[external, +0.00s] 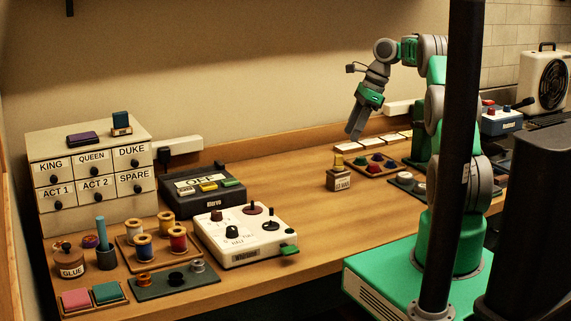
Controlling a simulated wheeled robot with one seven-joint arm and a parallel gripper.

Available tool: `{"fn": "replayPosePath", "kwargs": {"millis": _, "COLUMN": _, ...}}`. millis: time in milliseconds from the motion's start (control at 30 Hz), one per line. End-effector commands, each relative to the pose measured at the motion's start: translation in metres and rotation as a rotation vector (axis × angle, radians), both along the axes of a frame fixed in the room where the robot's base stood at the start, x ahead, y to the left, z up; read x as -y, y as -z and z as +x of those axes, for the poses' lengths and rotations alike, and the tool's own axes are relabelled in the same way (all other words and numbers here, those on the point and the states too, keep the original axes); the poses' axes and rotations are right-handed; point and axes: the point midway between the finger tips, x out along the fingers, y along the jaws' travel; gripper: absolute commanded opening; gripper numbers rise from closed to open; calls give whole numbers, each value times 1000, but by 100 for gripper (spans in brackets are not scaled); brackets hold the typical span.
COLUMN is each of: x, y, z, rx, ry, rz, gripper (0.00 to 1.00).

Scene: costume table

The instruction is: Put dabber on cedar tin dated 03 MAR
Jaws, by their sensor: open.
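My gripper (356,130) hangs in the air over the back of the table, pointing down, open and empty. Below it and slightly left, apart from it, a small brown block-like item (338,182) stands alone on the table. It has a narrower top and a pale label whose small print I cannot read with certainty. Colored round items (375,165) sit in a wooden tray to its right. I cannot tell which item is the dabber, and no date reading 03 MAR is legible.
At left are a labelled drawer cabinet (92,170), a dark device (201,187), a white control box (247,234), thread spools (143,245) and a glue pot (70,259). White cards (372,142) lie at the back right. The table's middle is mostly clear.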

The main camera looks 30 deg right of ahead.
Motion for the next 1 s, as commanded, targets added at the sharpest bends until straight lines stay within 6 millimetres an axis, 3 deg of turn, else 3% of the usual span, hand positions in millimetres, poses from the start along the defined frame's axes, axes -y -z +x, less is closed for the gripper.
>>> {"fn": "replayPosePath", "kwargs": {"millis": 33, "x": 3, "y": -14, "z": -1, "rx": 0, "ry": 1, "rz": 0, "gripper": 50}}
{"fn": "replayPosePath", "kwargs": {"millis": 200, "x": 0, "y": -29, "z": -3, "rx": 19, "ry": -33, "rz": -10, "gripper": 50}}
{"fn": "replayPosePath", "kwargs": {"millis": 267, "x": -13, "y": -42, "z": -5, "rx": 55, "ry": -98, "rz": -30, "gripper": 50}}
{"fn": "replayPosePath", "kwargs": {"millis": 367, "x": -52, "y": -75, "z": -16, "rx": 159, "ry": -296, "rz": -97, "gripper": 50}}
{"fn": "replayPosePath", "kwargs": {"millis": 500, "x": -111, "y": -113, "z": -59, "rx": 327, "ry": -668, "rz": -246, "gripper": 50}}
{"fn": "replayPosePath", "kwargs": {"millis": 633, "x": -146, "y": -123, "z": -119, "rx": 449, "ry": -1034, "rz": -414, "gripper": 50}}
{"fn": "replayPosePath", "kwargs": {"millis": 800, "x": -159, "y": -105, "z": -204, "rx": 530, "ry": -1503, "rz": -639, "gripper": 50}}
{"fn": "replayPosePath", "kwargs": {"millis": 900, "x": -154, "y": -88, "z": -238, "rx": 533, "ry": -1703, "rz": -729, "gripper": 50}}
{"fn": "replayPosePath", "kwargs": {"millis": 1000, "x": -149, "y": -77, "z": -254, "rx": 526, "ry": -1808, "rz": -774, "gripper": 50}}
